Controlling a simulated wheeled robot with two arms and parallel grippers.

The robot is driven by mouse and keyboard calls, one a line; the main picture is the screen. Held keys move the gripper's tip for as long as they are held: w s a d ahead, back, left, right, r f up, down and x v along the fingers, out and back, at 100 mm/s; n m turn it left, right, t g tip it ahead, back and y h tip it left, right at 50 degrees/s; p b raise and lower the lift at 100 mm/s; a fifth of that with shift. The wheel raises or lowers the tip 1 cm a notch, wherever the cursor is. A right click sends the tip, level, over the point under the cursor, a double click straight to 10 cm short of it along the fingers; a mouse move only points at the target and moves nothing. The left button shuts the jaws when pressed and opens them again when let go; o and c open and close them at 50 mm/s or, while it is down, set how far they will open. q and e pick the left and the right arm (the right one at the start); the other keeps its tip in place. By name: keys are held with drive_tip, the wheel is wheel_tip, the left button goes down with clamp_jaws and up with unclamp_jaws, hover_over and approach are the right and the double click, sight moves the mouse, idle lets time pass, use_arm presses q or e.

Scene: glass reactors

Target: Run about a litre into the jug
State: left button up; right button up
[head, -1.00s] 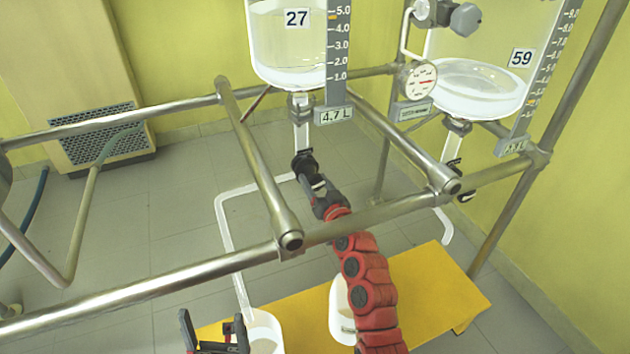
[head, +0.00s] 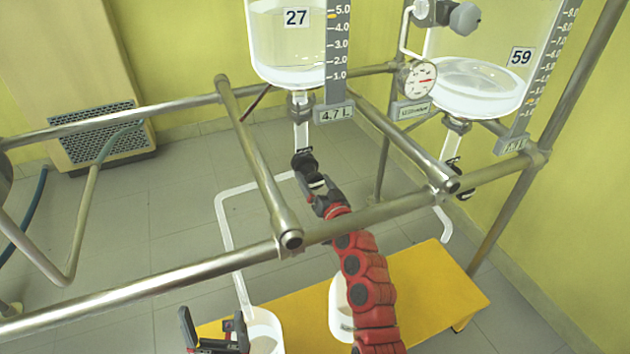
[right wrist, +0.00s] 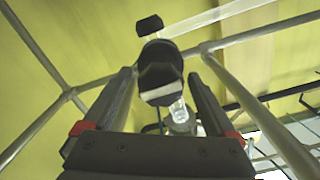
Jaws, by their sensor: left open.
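The glass vessel marked 27 (head: 285,50) holds clear liquid, with a scale and a plate reading 4.7 L (head: 335,113). Below it is a black drain valve (head: 304,162); its handle shows in the right wrist view (right wrist: 160,82). A clear tube bends from the valve down to a white jug (head: 266,328) at the bottom, partly cut off. My right gripper (head: 318,186) is at the valve, its fingers (right wrist: 160,98) spread on either side of the handle with gaps visible. My left gripper (head: 212,325) is open beside the jug, near its left side.
A second white vessel (head: 340,308) stands on the yellow bench (head: 430,290), partly behind my right arm. Metal rails (head: 150,290) cross in front of the vessels. Vessel 59 (head: 480,90), with its own valve and tube, and a round gauge (head: 421,79) are at right.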

drive_tip(key=shift+s+d, duration=0.2)
drive_tip(key=shift+s, duration=0.25)
drive_tip(key=p+v, duration=0.2)
drive_tip(key=v, duration=1.4)
drive_tip(key=shift+s, duration=0.25)
drive_tip(key=shift+s, duration=0.1)
